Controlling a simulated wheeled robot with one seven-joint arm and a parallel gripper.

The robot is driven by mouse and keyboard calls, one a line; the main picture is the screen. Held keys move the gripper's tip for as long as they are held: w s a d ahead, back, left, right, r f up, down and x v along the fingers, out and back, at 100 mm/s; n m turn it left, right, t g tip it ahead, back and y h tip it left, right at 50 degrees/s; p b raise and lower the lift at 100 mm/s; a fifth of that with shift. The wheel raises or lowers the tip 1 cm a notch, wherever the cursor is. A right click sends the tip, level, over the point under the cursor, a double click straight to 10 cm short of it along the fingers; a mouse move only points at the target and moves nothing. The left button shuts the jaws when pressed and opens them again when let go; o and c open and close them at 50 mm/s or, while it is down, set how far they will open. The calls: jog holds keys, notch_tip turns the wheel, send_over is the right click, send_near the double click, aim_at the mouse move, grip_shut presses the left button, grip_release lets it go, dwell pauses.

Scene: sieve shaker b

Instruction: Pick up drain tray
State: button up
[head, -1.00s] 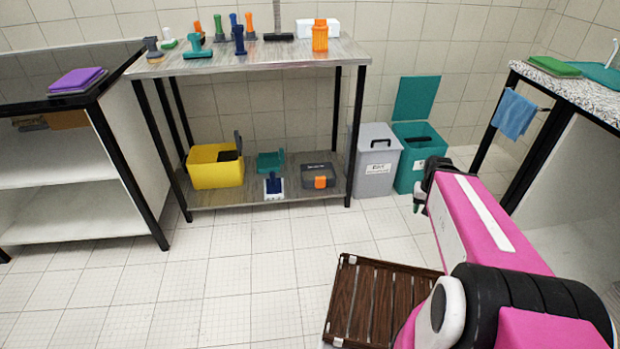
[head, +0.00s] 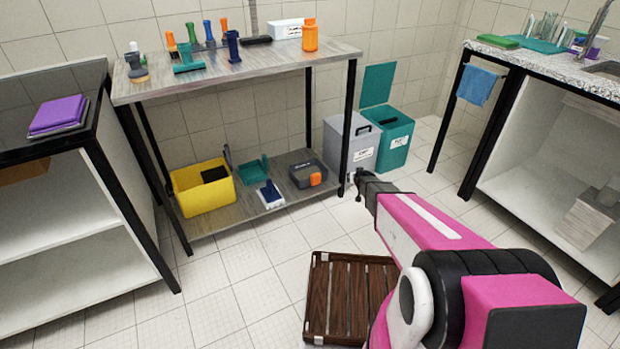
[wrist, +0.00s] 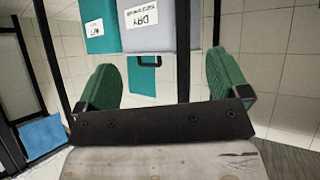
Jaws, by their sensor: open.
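A teal tray (head: 536,45) lies on the speckled counter at the far right in the head view, beside the sink, with glassware standing on or behind it. It looks like the drain tray, but I cannot be sure. My gripper (head: 356,190) points away from me in front of the grey bin, well left of and below that tray. In the wrist view its two green fingers (wrist: 162,88) are spread apart with nothing between them. The teal tray is not seen in the wrist view.
A grey bin (head: 341,143) and an open-lidded teal bin (head: 396,140) stand by the wall. A blue cloth (head: 476,86) hangs from the counter's side. Some floor is clear.

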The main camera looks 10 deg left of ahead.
jog(key=w+a+f+n+t+y, duration=0.3)
jog(key=w+a+f+y, duration=0.2)
jog(key=w+a+f, duration=0.5)
jog(key=n+t+y, duration=0.1)
jog(key=n+y, duration=0.1)
jog(key=y, duration=0.2)
send_near(317, 177)
jog(key=x, duration=1)
jog(key=shift+f, duration=0.1)
jog(key=c, duration=1.6)
jog(key=shift+r, duration=0.25)
